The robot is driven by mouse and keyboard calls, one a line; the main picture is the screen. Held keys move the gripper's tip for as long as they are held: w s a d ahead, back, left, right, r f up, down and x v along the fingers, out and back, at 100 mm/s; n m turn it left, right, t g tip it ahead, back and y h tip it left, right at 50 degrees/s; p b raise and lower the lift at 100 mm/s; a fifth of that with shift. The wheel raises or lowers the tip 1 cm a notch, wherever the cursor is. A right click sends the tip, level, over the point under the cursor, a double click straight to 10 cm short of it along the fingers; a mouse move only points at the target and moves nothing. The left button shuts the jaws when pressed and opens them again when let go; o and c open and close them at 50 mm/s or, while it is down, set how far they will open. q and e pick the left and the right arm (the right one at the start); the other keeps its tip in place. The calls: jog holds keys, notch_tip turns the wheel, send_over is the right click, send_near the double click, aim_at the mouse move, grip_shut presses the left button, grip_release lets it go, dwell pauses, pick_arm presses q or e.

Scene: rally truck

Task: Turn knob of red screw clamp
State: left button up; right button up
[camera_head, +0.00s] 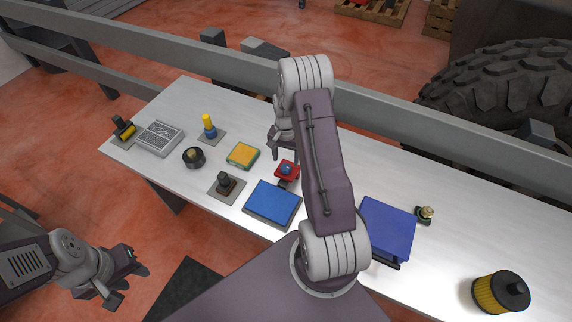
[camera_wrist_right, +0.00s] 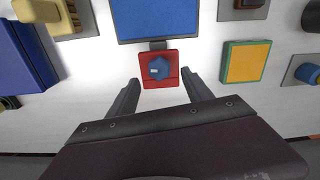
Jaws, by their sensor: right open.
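The red screw clamp (camera_head: 287,171) with its blue knob (camera_head: 286,168) sits on the white table, at the far edge of a blue panel (camera_head: 273,203). In the right wrist view the red clamp (camera_wrist_right: 172,82) and its blue knob (camera_wrist_right: 159,68) lie ahead of and between the fingers. My right gripper (camera_head: 273,150) is open and empty, close to the clamp; the fingers (camera_wrist_right: 162,88) are apart, with no contact visible. My left gripper (camera_head: 124,279) is off the table at the lower left; its fingers look apart.
On the white table (camera_head: 440,262) a yellow-green block (camera_head: 243,155), a black round cup (camera_head: 193,157) and a dark knob on a grey plate (camera_head: 226,186) stand left of the clamp. A blue box (camera_head: 386,228) and a yellow filter (camera_head: 500,293) stand at the right. A grey rail runs behind.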

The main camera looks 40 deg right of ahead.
notch_tip(320, 180, up, 5)
jog(key=shift+s+a+f+b, duration=0.1)
jog(key=shift+f+b, duration=0.1)
jog(key=shift+b, duration=0.1)
jog(key=shift+r, duration=0.2)
